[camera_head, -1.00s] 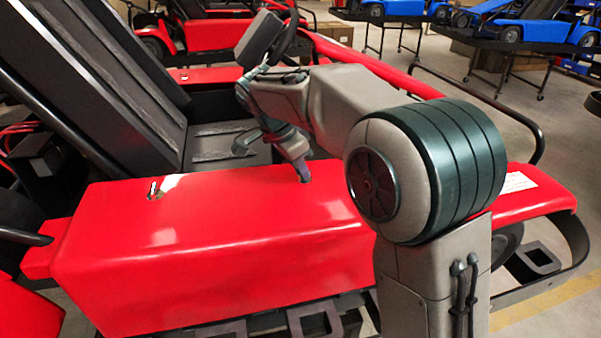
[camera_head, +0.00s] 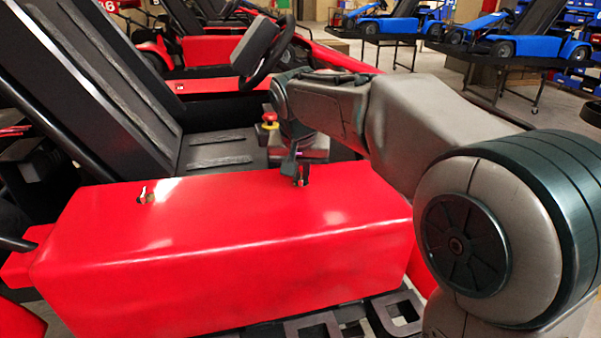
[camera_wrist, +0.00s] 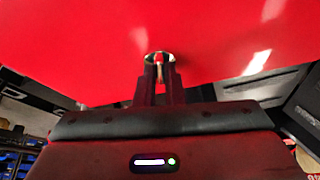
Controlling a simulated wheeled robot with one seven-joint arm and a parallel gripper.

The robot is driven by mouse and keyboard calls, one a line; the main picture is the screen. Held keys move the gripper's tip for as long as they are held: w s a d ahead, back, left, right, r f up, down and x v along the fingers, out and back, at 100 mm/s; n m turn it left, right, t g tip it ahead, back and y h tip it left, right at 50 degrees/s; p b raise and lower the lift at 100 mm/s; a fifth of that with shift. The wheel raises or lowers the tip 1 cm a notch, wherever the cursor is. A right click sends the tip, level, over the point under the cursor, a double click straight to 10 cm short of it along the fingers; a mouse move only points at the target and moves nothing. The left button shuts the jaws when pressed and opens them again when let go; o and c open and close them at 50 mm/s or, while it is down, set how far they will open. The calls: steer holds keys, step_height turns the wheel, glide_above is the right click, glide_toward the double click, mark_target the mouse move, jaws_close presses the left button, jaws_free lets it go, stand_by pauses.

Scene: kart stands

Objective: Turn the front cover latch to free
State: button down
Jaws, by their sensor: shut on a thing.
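The red side cover (camera_head: 215,245) of the kart fills the front of the head view. My gripper (camera_head: 300,181) points down at the cover's top, towards its right part. In the wrist view my gripper's two fingers (camera_wrist: 159,62) are shut on a small metal latch (camera_wrist: 159,57) that stands on the red surface; the fingers hide most of it. Its turn angle cannot be told. A second small metal latch (camera_head: 146,194) stands on the left part of the cover top, apart from my gripper.
The kart's black seat (camera_head: 215,150) and steering wheel (camera_head: 268,55) lie behind the cover. A red knob (camera_head: 270,119) is close behind my wrist. Blue karts (camera_head: 510,35) on stands are at the back right.

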steer(key=shift+d+n+y, duration=0.2)
steer(key=shift+n+y, duration=0.6)
steer(key=shift+n, duration=1.1)
steer(key=c, duration=1.5)
jaws_free()
steer(key=v, duration=1.3)
steer(key=shift+d+r, duration=0.1)
steer(key=shift+r, duration=0.35)
